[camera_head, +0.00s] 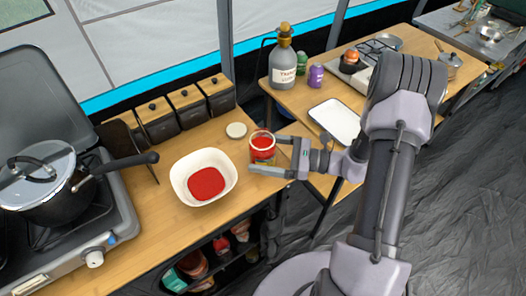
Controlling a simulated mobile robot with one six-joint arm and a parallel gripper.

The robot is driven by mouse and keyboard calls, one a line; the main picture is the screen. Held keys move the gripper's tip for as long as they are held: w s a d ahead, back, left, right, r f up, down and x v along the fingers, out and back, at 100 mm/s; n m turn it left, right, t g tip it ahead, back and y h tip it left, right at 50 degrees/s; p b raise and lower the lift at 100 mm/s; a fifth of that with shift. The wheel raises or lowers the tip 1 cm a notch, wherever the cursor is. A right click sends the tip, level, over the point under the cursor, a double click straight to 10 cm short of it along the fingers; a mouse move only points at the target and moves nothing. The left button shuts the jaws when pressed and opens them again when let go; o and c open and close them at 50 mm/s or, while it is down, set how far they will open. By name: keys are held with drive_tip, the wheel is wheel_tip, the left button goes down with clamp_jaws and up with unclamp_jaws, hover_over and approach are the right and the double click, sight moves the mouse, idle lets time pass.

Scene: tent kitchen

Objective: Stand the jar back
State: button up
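The jar (262,152) stands upright near the right edge of the left wooden counter. It is glass with red sauce inside and its top is open. My gripper (268,156) comes in from the right with one finger on the far side of the jar and the other on the near side. The near finger overlaps the jar's lower part in the picture. I cannot tell whether the fingers touch the glass. A round pale lid (236,130) lies on the counter behind the jar. A white square bowl (182,188) with red sauce in it stands to the left of the jar.
A stove (125,222) with a lidded pan (55,185) is at the left. Several dark canisters (187,105) line the counter's back. A second table at the right holds a white tray (334,120), a large grey bottle (285,70) and small containers.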

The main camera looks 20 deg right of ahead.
drive_tip(key=shift+r, duration=0.1)
drive_tip(key=shift+s+d+r+p, duration=0.1)
drive_tip(key=shift+d+r+p, duration=0.05)
drive_tip(key=shift+d+p, duration=0.15)
drive_tip(key=p+v, duration=0.3)
drive_tip(key=v, duration=0.8)
drive_tip(key=shift+d, duration=0.15)
drive_tip(key=shift+s, duration=0.15)
